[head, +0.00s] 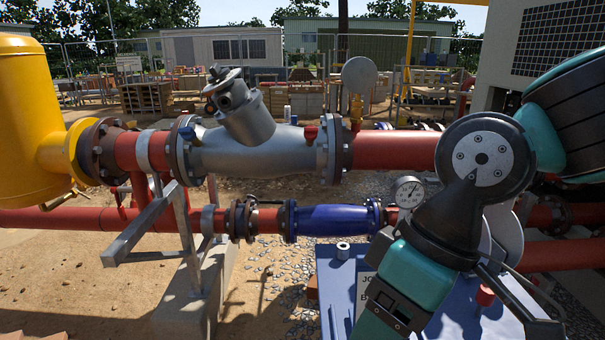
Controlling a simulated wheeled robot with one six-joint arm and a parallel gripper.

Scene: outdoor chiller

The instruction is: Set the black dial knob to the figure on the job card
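A dark, knob-like head (225,90) sits on the slanted neck of a grey valve body (255,145) in the upper red pipe, at the left of the head view. It looks like the black dial knob; its figures are too small to read. A card (365,292) with black lettering, likely the job card, lies on a blue-grey surface at lower centre.
A pressure gauge (408,192) and a blue pipe section (335,220) are on the lower line. A small metal cylinder (343,251) and a red-capped part (485,296) are on the blue-grey surface (333,275). A yellow vessel (32,110) and grey pipe support (187,240) stand left.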

